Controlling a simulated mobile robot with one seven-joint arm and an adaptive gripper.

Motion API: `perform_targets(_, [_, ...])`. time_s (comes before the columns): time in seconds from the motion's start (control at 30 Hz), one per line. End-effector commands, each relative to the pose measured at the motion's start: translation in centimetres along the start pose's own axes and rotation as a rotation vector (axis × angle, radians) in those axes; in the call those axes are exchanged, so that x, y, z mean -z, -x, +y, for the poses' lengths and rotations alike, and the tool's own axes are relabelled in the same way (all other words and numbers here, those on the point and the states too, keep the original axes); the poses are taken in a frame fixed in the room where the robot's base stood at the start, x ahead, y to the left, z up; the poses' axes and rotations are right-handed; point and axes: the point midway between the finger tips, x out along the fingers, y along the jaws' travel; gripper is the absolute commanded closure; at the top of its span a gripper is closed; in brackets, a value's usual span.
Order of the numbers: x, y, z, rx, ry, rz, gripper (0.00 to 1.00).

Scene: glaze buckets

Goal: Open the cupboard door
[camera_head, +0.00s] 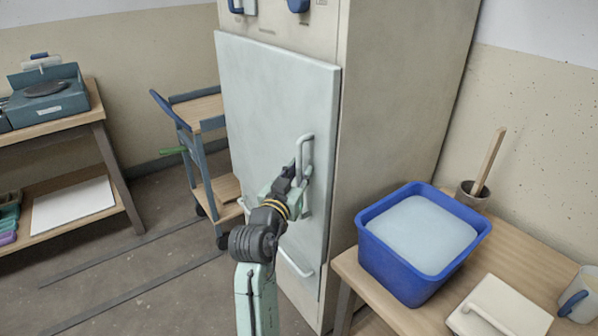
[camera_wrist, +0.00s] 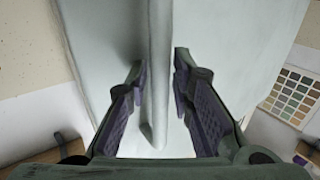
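The cupboard door (camera_head: 265,100) is a large pale grey panel on the front of a tall beige cupboard (camera_head: 390,90). It looks shut or nearly shut against the front. A pale vertical bar handle (camera_head: 307,146) stands near its right edge. My gripper (camera_head: 298,172) is at this handle and hides part of it. In the wrist view the handle (camera_wrist: 159,75) runs between my two open fingers (camera_wrist: 159,75), with a narrow gap showing on each side. I cannot tell whether either finger touches it.
A blue trolley (camera_head: 205,165) stands left of the cupboard. The floor (camera_head: 140,285) at the front left is clear.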

Motion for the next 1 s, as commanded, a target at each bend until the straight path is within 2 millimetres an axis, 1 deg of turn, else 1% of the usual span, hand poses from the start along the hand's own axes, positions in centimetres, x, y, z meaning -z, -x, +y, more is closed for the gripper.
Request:
perform_targets(0.07, [-0.01,0.02,-0.01,0.000,0.000,0.000,0.79])
perform_targets(0.3, [-0.01,0.04,-0.02,0.000,0.000,0.000,0.95])
perform_targets(0.4, [-0.01,0.05,-0.02,0.000,0.000,0.000,1.00])
perform_targets(1.0, [-0.02,0.06,-0.01,0.000,0.000,-0.001,1.00])
